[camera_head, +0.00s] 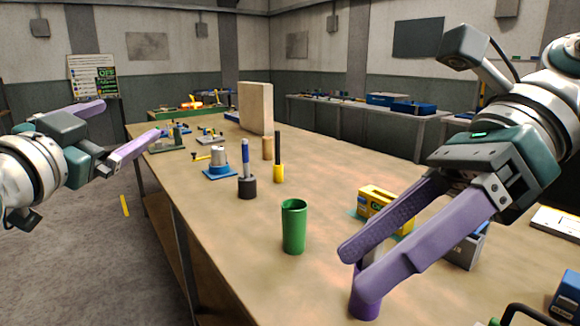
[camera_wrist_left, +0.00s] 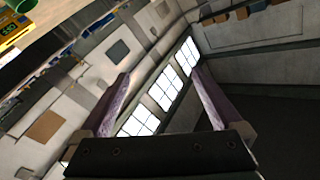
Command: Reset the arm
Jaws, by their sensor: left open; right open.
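My left gripper (camera_head: 128,128) is open and empty at the left of the head view, off the table's left edge. In the left wrist view its two purple fingers (camera_wrist_left: 160,88) stand apart with only wall and windows behind them. My right gripper (camera_head: 350,268) is open at the right, its purple fingers reaching down and left over the table's near part. A purple cylinder (camera_head: 364,304) stands just below its fingertips, partly covered by them. I cannot tell whether the fingers touch it.
The long wooden table (camera_head: 240,270) bears a green cup (camera_head: 293,227), a dark holder with a blue-topped rod (camera_head: 247,187), a yellow holder with a black rod (camera_head: 278,172), a blue-based fixture (camera_head: 219,164) and a yellow box (camera_head: 384,208). A beige panel (camera_head: 256,108) stands farther back.

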